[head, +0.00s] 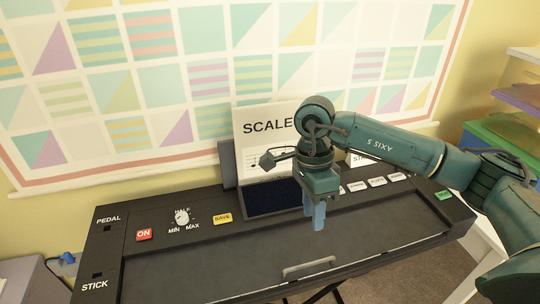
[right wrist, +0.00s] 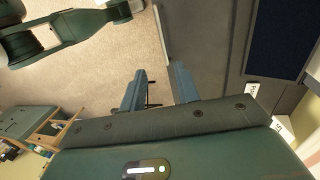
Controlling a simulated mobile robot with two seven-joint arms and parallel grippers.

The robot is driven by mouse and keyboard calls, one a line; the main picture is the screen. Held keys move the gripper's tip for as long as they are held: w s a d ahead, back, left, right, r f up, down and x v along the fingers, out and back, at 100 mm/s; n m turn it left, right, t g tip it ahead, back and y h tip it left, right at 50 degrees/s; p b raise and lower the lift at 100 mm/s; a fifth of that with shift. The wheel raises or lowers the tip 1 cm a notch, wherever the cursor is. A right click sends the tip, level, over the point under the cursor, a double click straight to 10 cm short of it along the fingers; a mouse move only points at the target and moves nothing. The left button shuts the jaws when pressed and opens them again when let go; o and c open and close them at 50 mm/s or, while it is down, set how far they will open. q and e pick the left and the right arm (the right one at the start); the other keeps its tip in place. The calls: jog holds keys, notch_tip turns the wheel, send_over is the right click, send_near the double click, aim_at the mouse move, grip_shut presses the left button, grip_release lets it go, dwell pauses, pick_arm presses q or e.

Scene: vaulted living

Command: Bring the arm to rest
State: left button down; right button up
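My right gripper (head: 315,212) is over the panel of the black keyboard (head: 230,262) in the head view, fingers pointing down. In the right wrist view, its two blue-grey fingers (right wrist: 158,88) are apart with nothing between them. They appear above the keyboard's front side and the floor; the exact height is unclear. My right arm (head: 385,144) comes in from the right, bent at the elbow. My left arm (right wrist: 60,28) shows at the top left of the right wrist view. Its grey end is cut off by the frame edge, so the finger gap cannot be made out.
The keyboard carries a red ON button (head: 144,235), a yellow SAVE button (head: 222,218), a knob (head: 182,217) and a dark screen (head: 272,199). A SCALE sheet (head: 262,140) stands behind it. Shelves (head: 510,125) are at the right. A patterned hanging (head: 215,65) covers the wall.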

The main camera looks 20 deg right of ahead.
jog(key=shift+a, duration=0.1)
jog(key=s+a+m+g+y, duration=0.1)
jog(key=s+a+y, duration=0.25)
jog(key=a, duration=0.35)
jog(key=s+a+m+g+y+p, duration=0.1)
jog(key=s+a+y, duration=0.1)
jog(key=a+y, duration=0.3)
jog(key=s+a+m+g+y, duration=0.1)
jog(key=s+a+y, duration=0.2)
jog(key=a, duration=0.5)
jog(key=a+r+m+t+y, duration=0.2)
jog(key=a+r+m+y, duration=0.2)
jog(key=r+m+y, duration=0.3)
jog(key=w+d+f+m+t+h+p, duration=0.1)
jog(key=w+d+f+m+t+h, duration=0.3)
jog(key=m+t, duration=0.85)
jog(key=w+d+f+m+t+h+p, duration=0.1)
jog(key=w+d+f+m+t+h, duration=0.55)
jog(key=m, duration=1.05)
jog(key=s+d+f+m+g+h, duration=0.2)
jog(key=s+f+m, duration=0.3)
jog(key=s+f, duration=0.1)
jog(key=s+d+f+m+g+h, duration=0.2)
jog(key=s+d+f+m+g, duration=0.1)
jog(key=s+f+m, duration=0.3)
notch_tip(320, 180, down, 2)
jog(key=shift+s+d+h, duration=0.3)
jog(key=shift+s+h, duration=0.1)
jog(key=shift+s, duration=0.1)
